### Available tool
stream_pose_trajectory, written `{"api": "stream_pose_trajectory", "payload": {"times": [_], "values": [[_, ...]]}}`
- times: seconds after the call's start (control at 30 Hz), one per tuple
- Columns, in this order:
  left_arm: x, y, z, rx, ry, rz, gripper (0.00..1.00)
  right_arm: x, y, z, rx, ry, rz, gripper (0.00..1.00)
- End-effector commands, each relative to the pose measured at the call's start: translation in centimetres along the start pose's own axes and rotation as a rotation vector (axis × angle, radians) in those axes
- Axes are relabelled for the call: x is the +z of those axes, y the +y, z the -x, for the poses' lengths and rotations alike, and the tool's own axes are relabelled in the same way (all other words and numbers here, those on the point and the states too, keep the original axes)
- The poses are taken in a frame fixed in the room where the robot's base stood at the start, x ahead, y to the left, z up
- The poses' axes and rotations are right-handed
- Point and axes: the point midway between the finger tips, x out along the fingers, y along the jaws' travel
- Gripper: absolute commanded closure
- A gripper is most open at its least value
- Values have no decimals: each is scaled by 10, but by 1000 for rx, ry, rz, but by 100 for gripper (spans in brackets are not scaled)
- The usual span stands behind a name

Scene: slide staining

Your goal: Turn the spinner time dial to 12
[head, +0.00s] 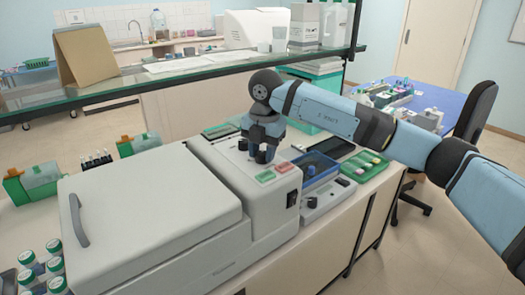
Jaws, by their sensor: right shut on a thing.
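The spinner (150,210) is a large pale grey machine with a closed lid and a curved handle at its left. Its raised control panel (225,165) is on the right side, with a green and a red button near the front. My right gripper (262,152) comes down onto this panel from above. It is shut on a dark dial, which its fingers largely hide. Another dark knob (242,145) stands just left of the gripper. The dial markings are too small to read, so I cannot tell the setting. My left gripper is not in view.
Right of the spinner are a blue tray (318,170), a green tray (375,172) and a small grey device (325,203). Green-capped bottles (52,262) stand at the front left. A glass shelf (190,72) crosses behind my right arm.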

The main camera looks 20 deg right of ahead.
Motion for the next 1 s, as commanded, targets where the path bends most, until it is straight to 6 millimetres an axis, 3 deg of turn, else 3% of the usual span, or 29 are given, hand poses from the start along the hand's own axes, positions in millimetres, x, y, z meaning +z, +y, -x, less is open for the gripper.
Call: {"api": "stream_pose_trajectory", "payload": {"times": [0.03, 0.13, 0.53, 0.67, 1.0], "values": [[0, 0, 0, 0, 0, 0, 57, 0, 0, 1, 2, -1, -1, 63], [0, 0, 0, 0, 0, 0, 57, 0, 0, 1, 2, -1, -1, 40], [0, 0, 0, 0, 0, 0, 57, 0, 0, 9, 2, -1, 0, 40], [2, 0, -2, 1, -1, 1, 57, 0, 0, 31, 3, -3, 1, 40], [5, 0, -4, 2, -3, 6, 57, 0, 0, 107, 3, -2, -1, 40]]}}
